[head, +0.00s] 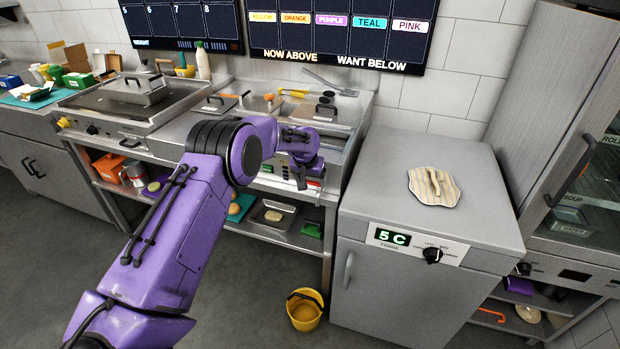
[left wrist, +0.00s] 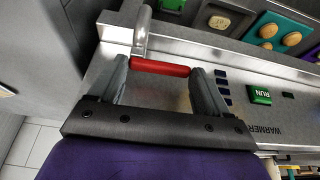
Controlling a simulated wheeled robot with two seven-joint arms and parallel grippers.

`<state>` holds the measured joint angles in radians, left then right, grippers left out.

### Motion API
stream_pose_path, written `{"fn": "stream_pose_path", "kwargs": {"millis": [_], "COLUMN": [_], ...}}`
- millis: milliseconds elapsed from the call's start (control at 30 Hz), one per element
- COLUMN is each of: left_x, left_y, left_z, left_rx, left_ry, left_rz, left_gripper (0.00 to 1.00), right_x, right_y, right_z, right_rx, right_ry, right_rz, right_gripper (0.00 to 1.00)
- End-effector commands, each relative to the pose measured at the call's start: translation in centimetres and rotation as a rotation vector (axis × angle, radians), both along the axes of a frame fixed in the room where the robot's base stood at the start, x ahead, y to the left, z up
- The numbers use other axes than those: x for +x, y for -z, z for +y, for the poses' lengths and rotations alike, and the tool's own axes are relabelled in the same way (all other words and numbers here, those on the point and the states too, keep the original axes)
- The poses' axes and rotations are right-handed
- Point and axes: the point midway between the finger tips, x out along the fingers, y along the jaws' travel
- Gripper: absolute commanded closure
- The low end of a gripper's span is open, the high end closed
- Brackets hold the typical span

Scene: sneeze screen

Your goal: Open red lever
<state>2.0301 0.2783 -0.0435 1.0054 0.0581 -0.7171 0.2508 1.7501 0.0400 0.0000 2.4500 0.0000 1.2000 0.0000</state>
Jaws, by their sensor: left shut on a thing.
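The red lever (left wrist: 160,68) is a short red bar joined to a metal arm on the front of the metal warmer (left wrist: 264,129). In the left wrist view my left gripper (left wrist: 161,72) has one finger at each end of the red bar and is shut on it. In the head view my left gripper (head: 300,177) is at the front of the middle counter, and my purple arm hides much of that counter. My right gripper is not in view.
A green RUN button (left wrist: 261,95) sits right of the lever. A grey fridge (head: 390,290) with a cloth (head: 433,187) on top stands to the right. A yellow bucket (head: 305,309) is on the floor. A griddle (head: 120,100) is at left.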

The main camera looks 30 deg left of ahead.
Motion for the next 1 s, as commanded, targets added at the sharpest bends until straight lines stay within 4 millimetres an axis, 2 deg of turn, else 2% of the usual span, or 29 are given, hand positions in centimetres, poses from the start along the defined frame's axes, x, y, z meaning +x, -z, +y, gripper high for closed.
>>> {"fn": "stream_pose_path", "kwargs": {"millis": [267, 500, 767, 1000], "left_x": [-0.3, -0.7, -1.0, -1.1], "left_y": [-0.4, -0.3, 0.0, 0.1], "left_z": [-0.3, -0.9, -1.5, -2.1], "left_rx": [0.005, 0.005, 0.005, 0.003], "left_ry": [-0.145, -0.362, -0.608, -0.836], "left_rz": [0.000, -0.002, -0.003, -0.004], "left_gripper": [0.53, 0.53, 0.53, 0.53], "right_x": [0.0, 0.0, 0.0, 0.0], "right_y": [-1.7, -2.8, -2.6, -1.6], "right_z": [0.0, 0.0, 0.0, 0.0], "right_rx": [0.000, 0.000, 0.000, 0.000], "right_ry": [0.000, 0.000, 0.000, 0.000], "right_rz": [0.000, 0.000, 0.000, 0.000], "right_gripper": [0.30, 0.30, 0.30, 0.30]}}
